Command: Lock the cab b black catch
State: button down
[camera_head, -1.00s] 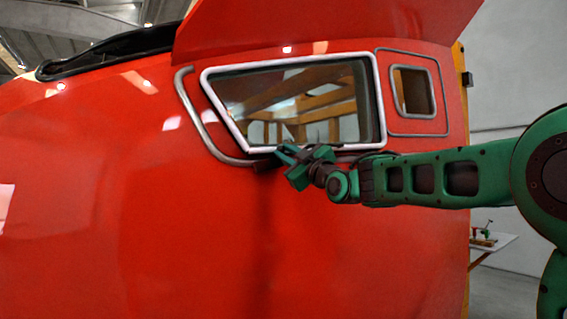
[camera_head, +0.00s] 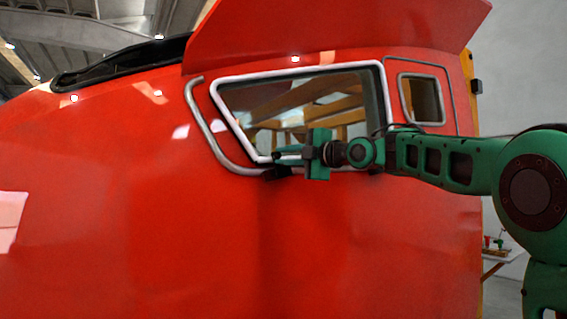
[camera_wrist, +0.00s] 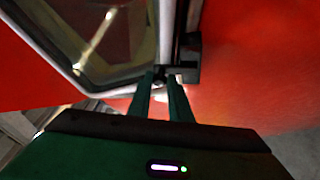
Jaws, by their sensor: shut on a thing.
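The red cab nose (camera_head: 150,220) fills most of the head view, with a pale-framed window (camera_head: 225,110) in its side. The black catch (camera_head: 278,173) is at the window's lower edge; in the wrist view it is a dark block (camera_wrist: 187,68) beside the frame. My gripper (camera_head: 277,157) reaches in from the right along the lower frame. In the wrist view its two green fingers (camera_wrist: 159,80) are close together, shut on a small dark part of the catch at the frame. The fingers hide part of this grip, and the catch's exact position is hard to tell.
A curved grey handrail (camera_head: 210,135) runs down the window's left side. A raised red panel (camera_head: 330,30) juts out above. A smaller framed opening (camera_head: 402,97) lies to the right. A small table (camera_head: 495,256) stands behind at the lower right.

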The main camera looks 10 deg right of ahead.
jog(key=shift+a+n+g, duration=0.3)
jog(key=shift+n, duration=0.2)
jog(key=c, duration=1.6)
grip_release()
jog(key=shift+f, duration=0.1)
jog(key=shift+s+d, duration=0.1)
jog(key=shift+d, duration=0.05)
jog(key=v, duration=1)
jog(key=shift+s, duration=0.2)
